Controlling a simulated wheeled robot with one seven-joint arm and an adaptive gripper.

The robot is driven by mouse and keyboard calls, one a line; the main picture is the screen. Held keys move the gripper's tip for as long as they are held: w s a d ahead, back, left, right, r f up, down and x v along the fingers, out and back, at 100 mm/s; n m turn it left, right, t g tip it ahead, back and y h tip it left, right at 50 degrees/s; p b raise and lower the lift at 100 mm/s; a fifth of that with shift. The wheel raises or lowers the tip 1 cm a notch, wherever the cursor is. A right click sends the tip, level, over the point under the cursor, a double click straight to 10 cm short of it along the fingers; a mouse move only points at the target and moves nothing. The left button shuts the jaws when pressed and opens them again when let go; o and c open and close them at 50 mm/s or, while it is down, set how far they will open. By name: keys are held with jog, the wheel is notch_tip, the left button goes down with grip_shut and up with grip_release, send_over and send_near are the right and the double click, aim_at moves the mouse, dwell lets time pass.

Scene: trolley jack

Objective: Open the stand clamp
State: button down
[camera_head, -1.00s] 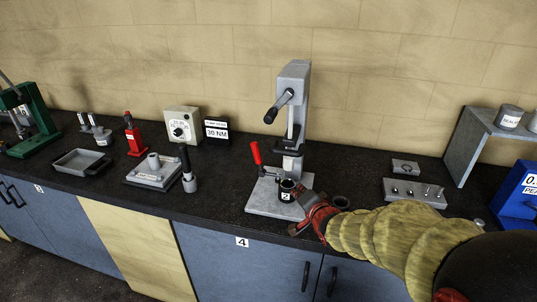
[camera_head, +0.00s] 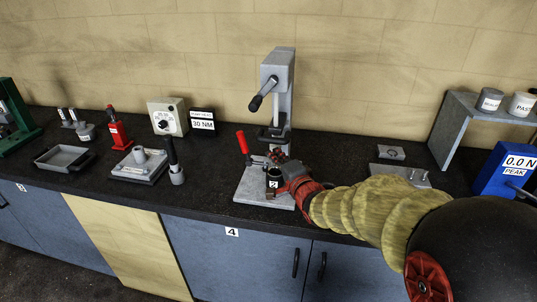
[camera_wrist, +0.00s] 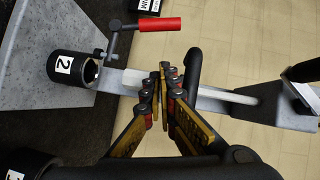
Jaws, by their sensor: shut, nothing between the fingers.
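The grey press stand (camera_head: 281,80) stands upright on the dark bench. Its clamp has a red handle (camera_head: 242,142) that points up and to the left in the head view. The red handle also shows at the top of the wrist view (camera_wrist: 159,24). A black socket marked 2 (camera_head: 273,177) stands on the stand's base and shows in the wrist view (camera_wrist: 70,68). My gripper (camera_wrist: 163,75) is shut and empty, its fingertips near the stand's column and apart from the red handle. In the head view, my gripper (camera_head: 280,158) partly hides the clamp area.
A black press lever (camera_head: 262,95) juts from the stand's upper part. A torque tester (camera_head: 167,117), red bottle jack (camera_head: 118,130) and base with a black-handled tool (camera_head: 173,160) stand to the left. A grey shelf (camera_head: 455,125) and blue force gauge (camera_head: 503,170) stand to the right.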

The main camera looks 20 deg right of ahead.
jog(key=w+a+f+b, duration=0.2)
jog(key=w+a+b, duration=0.1)
jog(key=w, duration=0.8)
jog(key=shift+a, duration=0.2)
